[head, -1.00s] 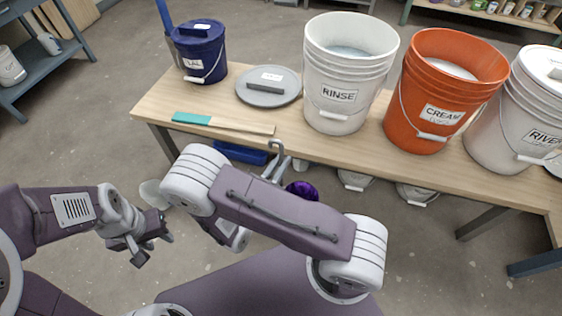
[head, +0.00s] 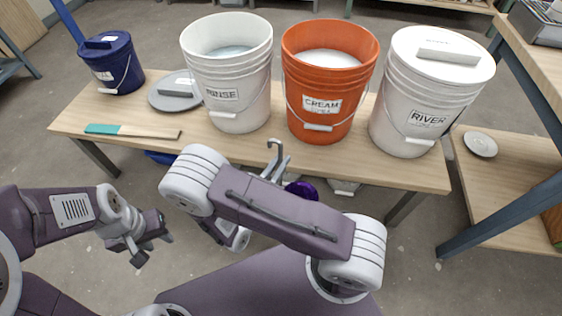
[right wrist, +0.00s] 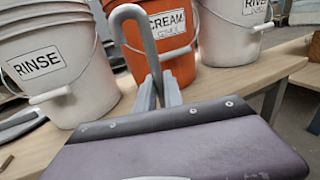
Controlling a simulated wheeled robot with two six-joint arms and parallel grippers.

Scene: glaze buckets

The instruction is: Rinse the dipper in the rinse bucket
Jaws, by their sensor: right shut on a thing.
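The white rinse bucket (head: 228,80), labelled RINSE, stands open on the wooden table with pale liquid inside. It also shows at the left of the right wrist view (right wrist: 60,75). My right gripper (right wrist: 158,93) is shut on the grey hooked handle of the dipper (right wrist: 140,35). The hook also shows above my right arm in the head view (head: 276,150). The gripper is in front of the table, apart from the rinse bucket. A dark purple rounded shape (head: 302,190) shows behind my arm; it may be the dipper's cup. My left gripper (head: 152,250) is open and empty, low at the left.
An open orange CREAM bucket (head: 328,85) stands right of the rinse bucket, then a lidded white RIVER bucket (head: 425,95). A lidded blue bucket (head: 112,65), a grey lid (head: 160,102) and a teal-ended stick (head: 130,131) are at left. Another table (head: 520,165) stands at right.

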